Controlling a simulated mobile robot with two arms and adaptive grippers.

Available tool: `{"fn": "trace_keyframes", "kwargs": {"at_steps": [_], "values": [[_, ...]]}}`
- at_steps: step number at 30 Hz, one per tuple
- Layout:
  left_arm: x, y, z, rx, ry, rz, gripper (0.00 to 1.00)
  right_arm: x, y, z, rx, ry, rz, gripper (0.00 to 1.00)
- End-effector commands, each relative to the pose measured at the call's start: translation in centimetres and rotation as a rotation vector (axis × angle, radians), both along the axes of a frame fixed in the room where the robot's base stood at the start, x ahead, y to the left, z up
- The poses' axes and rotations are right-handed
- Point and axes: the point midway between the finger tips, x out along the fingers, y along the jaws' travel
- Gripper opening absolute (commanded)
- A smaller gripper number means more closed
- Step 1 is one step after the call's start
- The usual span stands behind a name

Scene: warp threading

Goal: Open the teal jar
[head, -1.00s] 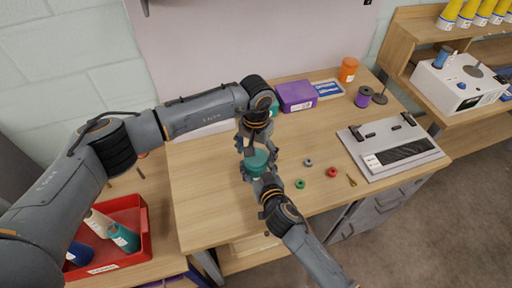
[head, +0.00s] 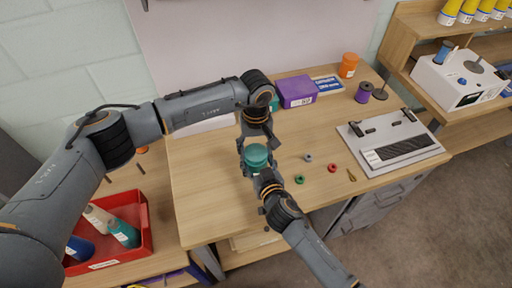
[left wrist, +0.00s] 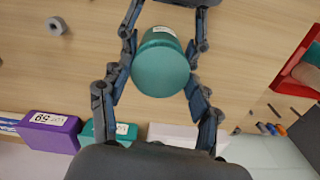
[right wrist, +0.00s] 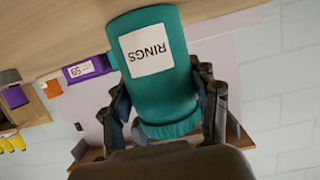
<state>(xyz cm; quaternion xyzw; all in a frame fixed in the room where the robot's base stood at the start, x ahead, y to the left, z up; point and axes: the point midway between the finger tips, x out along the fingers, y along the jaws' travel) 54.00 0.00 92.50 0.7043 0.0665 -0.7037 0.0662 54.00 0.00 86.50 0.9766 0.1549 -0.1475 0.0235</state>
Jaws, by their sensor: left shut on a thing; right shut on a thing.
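The teal jar (head: 256,157) is upright near the front of the table, its round lid facing up. My left gripper (head: 256,146) comes from behind and above. In the left wrist view its fingers (left wrist: 160,78) are closed on both sides of the jar's lid (left wrist: 160,70). My right gripper (head: 262,174) comes from the front and is shut on the jar. In the right wrist view the jar body, with its white RINGS label (right wrist: 153,50), appears upside down between the fingers (right wrist: 165,100). The lid looks seated on the jar; a gap cannot be seen.
A grey device (head: 391,142) is at right, a red bin (head: 146,222) at left.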

Motion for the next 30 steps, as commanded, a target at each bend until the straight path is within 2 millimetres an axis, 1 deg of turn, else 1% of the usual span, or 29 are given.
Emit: {"fn": "trace_keyframes", "kwargs": {"at_steps": [3,30], "values": [[-0.01,0.08,-0.06,0.002,0.0,0.224,0.24,-0.11,-0.04,-0.25,0.0,0.005,-0.002,0.0],[-0.12,0.0,0.03,0.003,-0.001,1.988,0.24,-0.09,-0.06,-0.25,0.0,0.005,-0.002,0.0]]}}
